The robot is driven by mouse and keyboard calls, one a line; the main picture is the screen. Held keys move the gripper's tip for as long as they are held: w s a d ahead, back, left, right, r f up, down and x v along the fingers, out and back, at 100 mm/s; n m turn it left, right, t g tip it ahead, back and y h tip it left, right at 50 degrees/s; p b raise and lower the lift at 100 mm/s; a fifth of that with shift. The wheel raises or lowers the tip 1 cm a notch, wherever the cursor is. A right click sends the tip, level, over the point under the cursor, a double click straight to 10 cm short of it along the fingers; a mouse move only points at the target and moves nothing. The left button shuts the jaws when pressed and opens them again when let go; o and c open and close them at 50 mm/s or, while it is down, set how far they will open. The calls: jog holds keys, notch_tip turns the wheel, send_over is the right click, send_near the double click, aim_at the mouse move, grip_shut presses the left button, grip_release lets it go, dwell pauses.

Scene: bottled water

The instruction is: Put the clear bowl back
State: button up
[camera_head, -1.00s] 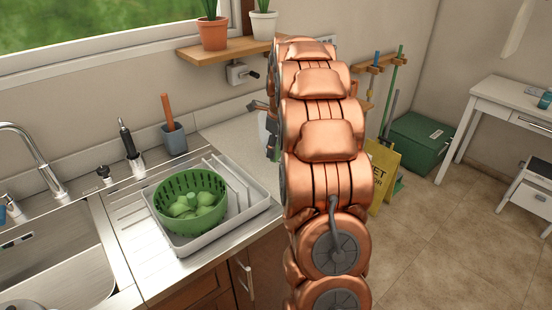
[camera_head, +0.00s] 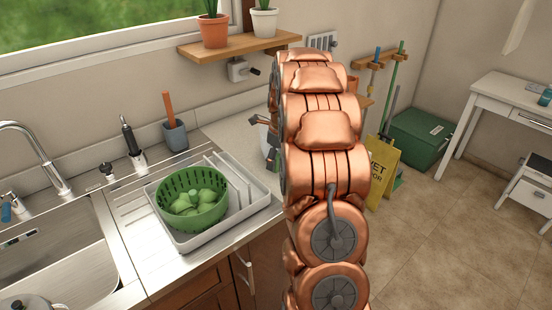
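My gripper (camera_head: 262,128) is beyond my copper arm, over the counter to the right of the dish rack. Only a grey finger and some dark parts show at the arm's left edge, so its opening is hidden. A small pale, whitish shape (camera_head: 264,141) shows beside it, mostly covered by the arm. I cannot tell whether this is the clear bowl or whether the gripper holds it. No clear bowl can be made out elsewhere.
A green colander (camera_head: 168,207) with green contents sits in the white dish rack (camera_head: 262,203). The sink (camera_head: 60,262) is at left. A wooden shelf (camera_head: 232,47) with potted plants overhangs the counter (camera_head: 228,134). A yellow sign (camera_head: 381,170) and green box (camera_head: 420,138) stand at right.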

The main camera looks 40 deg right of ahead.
jog(key=shift+r, duration=0.15)
notch_tip(320, 180, up, 12)
jog(key=s+b, duration=0.1)
jog(key=b, duration=0.2)
jog(key=shift+s+b, duration=0.3)
jog(key=shift+s, duration=0.05)
jog(key=s+a+f+n+g, duration=0.1)
jog(key=s+a+n, duration=0.6)
jog(key=a, duration=0.4)
jog(key=s+a+f+n+g, duration=0.1)
jog(key=s+a+n, duration=0.4)
jog(key=a+n, duration=0.5)
jog(key=s+a+f+n, duration=0.2)
jog(key=s+a+n, duration=0.1)
jog(key=s+n, duration=0.2)
jog(key=s+a+f+n+g, duration=0.1)
jog(key=s+a+f+n, duration=0.2)
jog(key=s, duration=0.5)
jog(key=s+a+f+n, duration=0.2)
jog(key=s+a+n, duration=0.3)
jog(key=s+n, duration=0.1)
jog(key=shift+s+a+f+n, duration=0.2)
jog(key=shift+s+n, duration=0.1)
jog(key=shift+s, duration=0.45)
